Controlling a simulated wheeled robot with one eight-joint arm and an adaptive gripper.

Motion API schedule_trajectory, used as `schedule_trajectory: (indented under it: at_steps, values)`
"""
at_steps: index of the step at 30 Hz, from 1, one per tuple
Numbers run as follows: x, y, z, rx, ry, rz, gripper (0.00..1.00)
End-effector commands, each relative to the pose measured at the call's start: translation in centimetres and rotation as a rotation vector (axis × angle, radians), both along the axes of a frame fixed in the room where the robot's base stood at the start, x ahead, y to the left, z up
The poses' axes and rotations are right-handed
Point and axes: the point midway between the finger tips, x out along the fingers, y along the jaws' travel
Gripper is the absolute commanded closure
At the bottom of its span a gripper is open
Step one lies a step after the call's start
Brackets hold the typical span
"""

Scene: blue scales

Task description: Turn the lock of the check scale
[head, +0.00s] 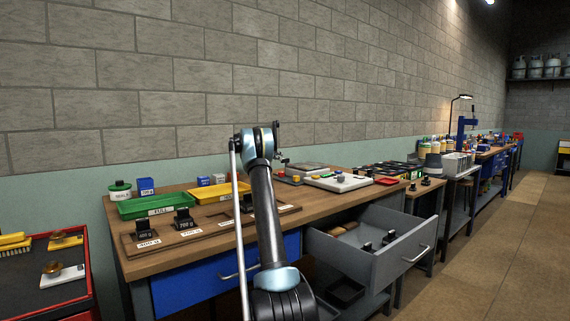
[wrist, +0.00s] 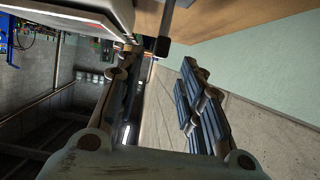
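In the head view a pale scale (head: 338,183) lies on the far part of the workbench, with a grey flat-topped scale (head: 306,168) beside it. I cannot tell which is the check scale. My gripper (head: 279,145) is small and partly hidden by its own arm there, in front of the wall. In the wrist view my gripper (wrist: 160,62) has its two fingers spread, with nothing between them. A dark block (wrist: 158,46) on a grey rod shows just past the fingertips. A pale body with a red stripe (wrist: 95,15) is close by; whether they are the scale and its lock is unclear.
The wooden bench (head: 225,240) carries a green tray (head: 160,205), a yellow tray (head: 215,192) and black labelled weights (head: 184,218). A grey drawer (head: 400,255) stands open at the front right. A red-edged cart (head: 75,299) is at the left.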

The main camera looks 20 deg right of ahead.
Motion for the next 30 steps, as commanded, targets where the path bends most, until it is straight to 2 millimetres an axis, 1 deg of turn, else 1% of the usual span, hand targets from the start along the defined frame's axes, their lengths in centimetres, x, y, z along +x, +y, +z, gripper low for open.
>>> schedule_trajectory:
  at_steps: [1, 7, 13, 18, 27, 28, 29, 30]
  values:
    - [0.3, -0.9, -0.4, 0.0, -0.001, -0.001, 0.65]
    - [1.3, -3.9, -1.7, 0.0, -0.001, -0.003, 0.65]
    - [2.1, -6.1, -2.6, 0.0, -0.001, -0.001, 0.65]
    - [2.5, -7.0, -3.0, -0.001, 0.0, 0.0, 0.65]
    - [2.5, -7.2, -3.1, 0.0, 0.0, 0.0, 0.65]
    - [2.5, -7.2, -3.1, 0.0, 0.0, 0.0, 0.67]
    - [2.5, -7.2, -3.1, 0.0, 0.0, 0.0, 0.74]
    - [2.5, -7.2, -3.1, 0.0, -0.001, 0.0, 0.83]
